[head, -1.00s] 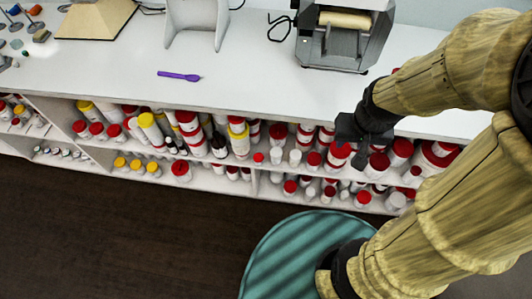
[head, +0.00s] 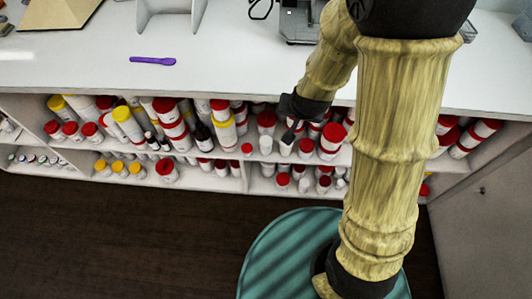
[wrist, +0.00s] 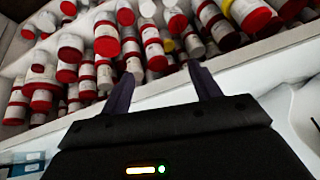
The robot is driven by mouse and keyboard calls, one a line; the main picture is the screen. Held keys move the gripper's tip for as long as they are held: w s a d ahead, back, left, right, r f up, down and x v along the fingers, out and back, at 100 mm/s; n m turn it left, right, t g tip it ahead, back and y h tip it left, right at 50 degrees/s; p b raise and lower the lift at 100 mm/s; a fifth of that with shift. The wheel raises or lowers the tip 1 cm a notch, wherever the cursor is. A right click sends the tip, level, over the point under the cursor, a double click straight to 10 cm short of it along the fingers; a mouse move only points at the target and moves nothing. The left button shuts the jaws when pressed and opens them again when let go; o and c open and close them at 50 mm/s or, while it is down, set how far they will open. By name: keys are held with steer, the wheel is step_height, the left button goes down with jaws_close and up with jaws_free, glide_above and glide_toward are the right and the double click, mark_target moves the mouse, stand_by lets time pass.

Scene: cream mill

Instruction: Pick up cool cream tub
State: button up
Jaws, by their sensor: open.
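Many white tubs and bottles with red or yellow lids stand on the shelves under the counter; I cannot tell which one is the cool cream tub. My gripper (head: 296,122) is open and empty at the front of the upper shelf, just below the counter edge. Close to it are white tubs with red lids, such as one at its left (head: 266,122) and a larger one at its right (head: 333,138). In the wrist view the open fingers (wrist: 163,85) point toward rows of red-lidded tubs (wrist: 107,40), which appear upside down. Labels are too small to read.
The white counter (head: 220,70) overhangs the shelves and holds a purple spatula (head: 153,61) and a grey machine (head: 297,22). Yellow-lidded tubs (head: 128,122) stand farther left. A grey cabinet side (head: 490,200) is at the right.

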steer(key=w+a+f+m+t+h+b, duration=0.1)
steer(key=w+a+f+b, duration=0.15)
steer(key=f, duration=0.45)
steer(key=w+a+f+t+b, duration=0.1)
steer(key=w+a+f+b, duration=0.2)
steer(key=f, duration=0.4)
steer(key=t+h+b, duration=0.3)
steer(key=t+b, duration=0.3)
steer(key=b, duration=0.8)
glide_toward(264, 147)
step_height(264, 147, up, 3)
steer(key=d, duration=0.1)
steer(key=s+a+f+t+b, duration=0.1)
steer(key=s+f+t+b, duration=0.2)
steer(key=f+b, duration=0.1)
steer(key=shift+a+f+t+h+b, duration=0.3)
steer(key=shift+f+h+b, duration=0.1)
steer(key=shift+f, duration=0.45)
steer(key=b+x, duration=0.2)
steer(key=x, duration=0.9)
steer(key=shift+w+d+f+b, duration=0.1)
steer(key=shift+w+d+b, duration=0.1)
steer(key=shift+b, duration=0.2)
steer(key=shift+w, duration=0.25)
